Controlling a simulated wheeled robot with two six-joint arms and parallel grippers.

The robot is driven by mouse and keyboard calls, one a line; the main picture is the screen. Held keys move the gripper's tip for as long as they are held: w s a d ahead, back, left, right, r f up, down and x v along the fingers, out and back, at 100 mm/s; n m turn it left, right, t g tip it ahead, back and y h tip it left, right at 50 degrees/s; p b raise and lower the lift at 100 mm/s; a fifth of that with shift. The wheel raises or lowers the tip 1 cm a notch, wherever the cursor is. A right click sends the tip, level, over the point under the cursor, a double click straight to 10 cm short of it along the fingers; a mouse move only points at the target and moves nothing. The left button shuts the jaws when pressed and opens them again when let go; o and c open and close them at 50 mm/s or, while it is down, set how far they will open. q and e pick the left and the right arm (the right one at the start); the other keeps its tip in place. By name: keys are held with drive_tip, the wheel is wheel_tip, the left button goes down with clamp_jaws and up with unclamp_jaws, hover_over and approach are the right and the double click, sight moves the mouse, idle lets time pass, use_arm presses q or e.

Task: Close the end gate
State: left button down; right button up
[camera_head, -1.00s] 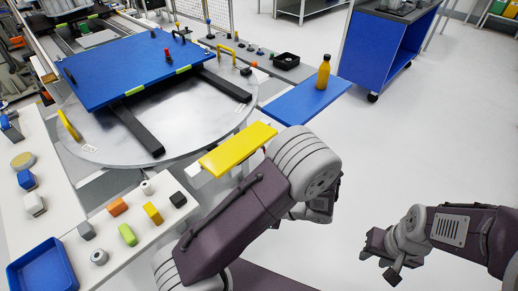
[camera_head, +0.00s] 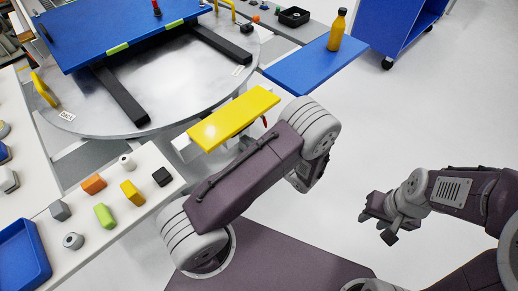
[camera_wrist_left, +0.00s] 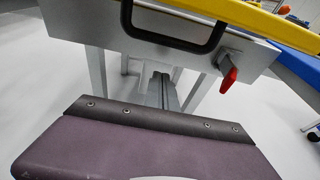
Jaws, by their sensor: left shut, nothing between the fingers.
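The end gate has a yellow top (camera_head: 233,118) and stands between the round metal table and my left arm. In the left wrist view its grey front panel (camera_wrist_left: 90,22) crosses the top, with a black bar handle (camera_wrist_left: 213,38) and a red lever (camera_wrist_left: 229,78) to the handle's right. I cannot tell whether the gate is open or closed. My left gripper (camera_wrist_left: 165,92) shows narrow and shut below the handle, apart from it and empty. My own arm hides it in the head view. My right gripper (camera_head: 382,224) hangs over bare floor at right; its finger gap is unclear.
The round table (camera_head: 190,82) carries a blue plate (camera_head: 95,32) on black bars. A white bench (camera_head: 130,222) with several small blocks and a blue tray (camera_head: 22,255) lies at left. A blue shelf (camera_head: 300,68) with an orange bottle (camera_head: 337,30) stands behind the gate. Floor at right is free.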

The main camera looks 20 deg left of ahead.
sight(237, 121)
use_arm(q)
drive_tip(key=shift+s+d+r, duration=0.1)
drive_tip(key=shift+d+r, duration=0.05)
drive_tip(key=shift+r, duration=0.85)
drive_tip(key=shift+d+r, duration=0.1)
drive_tip(key=shift+r, duration=0.9)
